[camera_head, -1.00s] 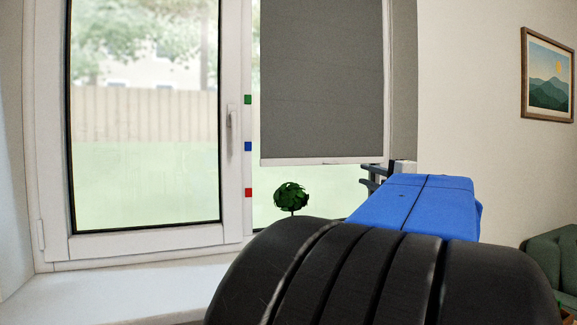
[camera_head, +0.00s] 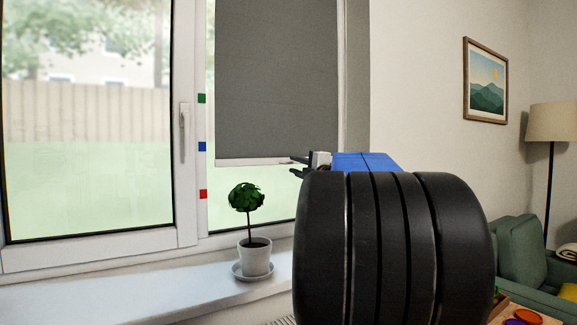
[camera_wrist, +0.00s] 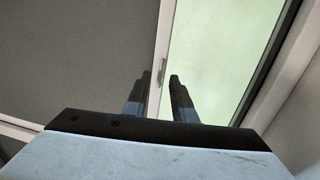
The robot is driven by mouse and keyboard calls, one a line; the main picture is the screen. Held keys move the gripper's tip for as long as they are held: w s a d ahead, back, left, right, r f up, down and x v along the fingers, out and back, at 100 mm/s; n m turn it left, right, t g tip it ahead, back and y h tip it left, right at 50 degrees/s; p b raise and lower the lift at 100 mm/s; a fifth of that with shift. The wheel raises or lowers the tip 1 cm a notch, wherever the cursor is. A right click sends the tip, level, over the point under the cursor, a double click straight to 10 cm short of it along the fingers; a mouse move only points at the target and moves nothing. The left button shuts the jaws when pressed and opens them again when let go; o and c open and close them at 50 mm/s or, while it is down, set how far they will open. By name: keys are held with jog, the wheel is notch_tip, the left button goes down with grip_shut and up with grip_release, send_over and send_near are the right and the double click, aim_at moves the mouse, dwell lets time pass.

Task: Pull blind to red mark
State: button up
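The grey blind (camera_head: 275,80) hangs over the right window pane, with a pale bottom bar (camera_head: 245,162). In the head view the bar appears between the blue mark (camera_head: 202,146) and the lower red mark (camera_head: 203,194) on the frame. My gripper (camera_head: 298,166) is by the bar's right end, partly hidden by my arm. In the wrist view my gripper (camera_wrist: 158,88) has its fingers apart, with the bar (camera_wrist: 163,40) running between them in the picture. A small grey tab (camera_wrist: 161,70) shows on the bar. I cannot tell whether the fingers touch it.
A green mark (camera_head: 202,98) is above the blue one. A potted plant (camera_head: 255,258) stands on the windowsill (camera_head: 190,290), below and left of my gripper. A window handle (camera_head: 184,120) is left of the marks. A green armchair (camera_head: 520,255) and a lamp (camera_head: 552,125) are at right.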

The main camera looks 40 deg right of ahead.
jog(key=shift+x, duration=1.4)
grip_shut()
dwell(0.5)
